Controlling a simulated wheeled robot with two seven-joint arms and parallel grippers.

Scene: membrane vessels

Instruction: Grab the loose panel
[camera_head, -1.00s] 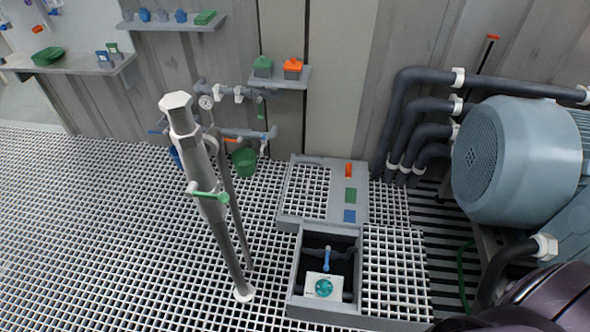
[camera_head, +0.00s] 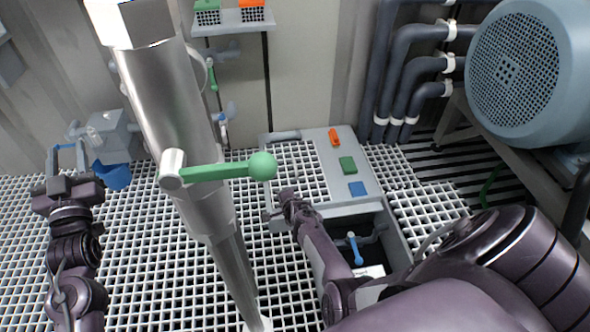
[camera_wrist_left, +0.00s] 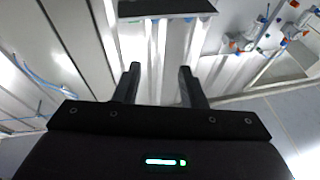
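The panel (camera_head: 340,180) is a grey frame with white grating and orange, green and blue pads. It lies flat on the floor behind an open pit (camera_head: 395,240). My right gripper (camera_head: 285,197) is at the panel's near left edge, low over the grating. Whether its fingers touch the panel or are apart is too small to tell. My left gripper (camera_head: 67,163) is far left of the panel, pointing away toward the wall. In the left wrist view its two fingers (camera_wrist_left: 160,82) stand apart with nothing between them.
A thick metal post (camera_head: 190,130) with a green-knobbed lever (camera_head: 225,170) stands between my arms. A blue valve handle (camera_head: 354,248) shows in the pit. A blue bucket (camera_head: 112,177) is near my left gripper. A large blue-grey motor (camera_head: 530,75) and dark pipes (camera_head: 400,70) are at the right.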

